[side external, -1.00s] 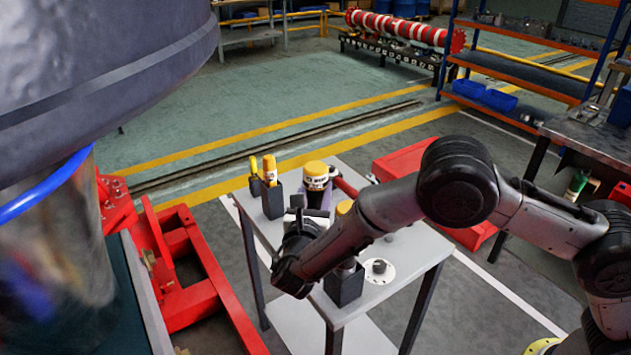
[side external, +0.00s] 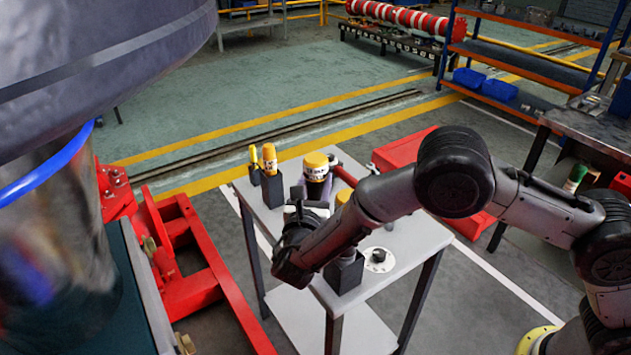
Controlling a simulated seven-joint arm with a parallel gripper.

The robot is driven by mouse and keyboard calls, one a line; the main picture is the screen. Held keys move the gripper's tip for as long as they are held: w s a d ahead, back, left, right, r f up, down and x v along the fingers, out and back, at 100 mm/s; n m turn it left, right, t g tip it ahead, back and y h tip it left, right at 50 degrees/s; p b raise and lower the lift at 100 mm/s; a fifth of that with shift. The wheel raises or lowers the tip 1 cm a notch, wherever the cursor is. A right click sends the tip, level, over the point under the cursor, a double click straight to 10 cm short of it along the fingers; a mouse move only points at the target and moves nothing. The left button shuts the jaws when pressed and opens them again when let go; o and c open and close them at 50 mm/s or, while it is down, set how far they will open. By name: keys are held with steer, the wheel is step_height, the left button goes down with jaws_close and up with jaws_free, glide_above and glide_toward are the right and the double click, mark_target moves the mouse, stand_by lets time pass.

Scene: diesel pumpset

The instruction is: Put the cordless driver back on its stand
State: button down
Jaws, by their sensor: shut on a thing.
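The cordless driver appears to be the yellow-topped tool (side external: 316,163) with a dark label band and a dark body, upright at the middle of the grey table. My gripper (side external: 306,203) is at its near side, shut on its lower body. My wrist hides most of the contact, and I cannot tell whether the tool touches the table. A round white plate (side external: 379,265) with a dark raised centre lies at the table's right side, empty. I cannot tell for sure that it is the stand.
Dark holders with yellow-handled tools stand at the table's back left (side external: 272,188). Another dark holder (side external: 343,276) is at the front, close under my forearm. A red part (side external: 344,174) lies beside the driver. A red frame (side external: 190,255) stands left of the table (side external: 415,250).

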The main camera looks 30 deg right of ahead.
steer(key=shift+f, duration=0.9)
stand_by(0.6)
steer(key=shift+c, duration=2.1)
jaws_free()
steer(key=shift+o, duration=0.8)
steer(key=shift+f, duration=0.2)
steer(key=v, duration=1.4)
steer(key=shift+r, duration=0.15)
